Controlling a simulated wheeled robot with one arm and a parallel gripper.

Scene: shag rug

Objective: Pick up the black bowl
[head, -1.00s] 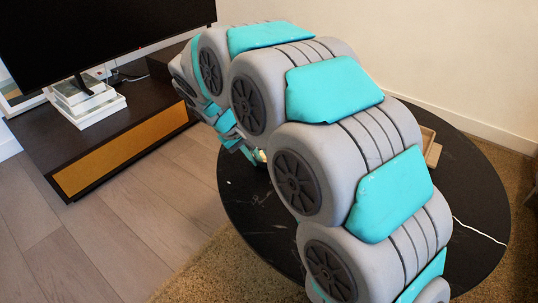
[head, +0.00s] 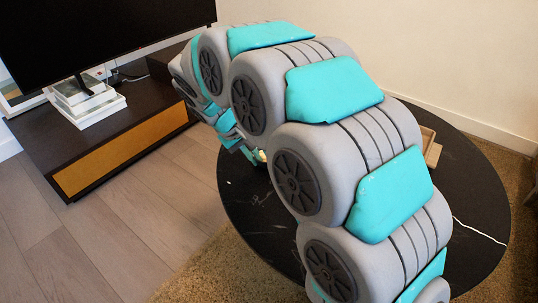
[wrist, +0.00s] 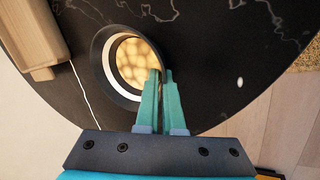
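The black bowl (wrist: 99,52) shows in the wrist view at centre left, with a dark rim, a pale ring and a beige patterned inside. My gripper (wrist: 161,73) has its teal fingers close together at the bowl's right side. One finger is on the inner side of the wall and the other is outside, with the wall pinched between them. I cannot tell whether the bowl touches the table. In the head view my arm hides most of the bowl, and only a small pale bit shows by my gripper (head: 248,153).
The round black marble table (head: 475,190) has white veins. A light wooden tray (wrist: 35,35) lies left of the bowl, and a small white spot (wrist: 240,82) is at right. A dark TV stand (head: 60,150) with white books (head: 88,105) and a television (head: 90,30) stands at left.

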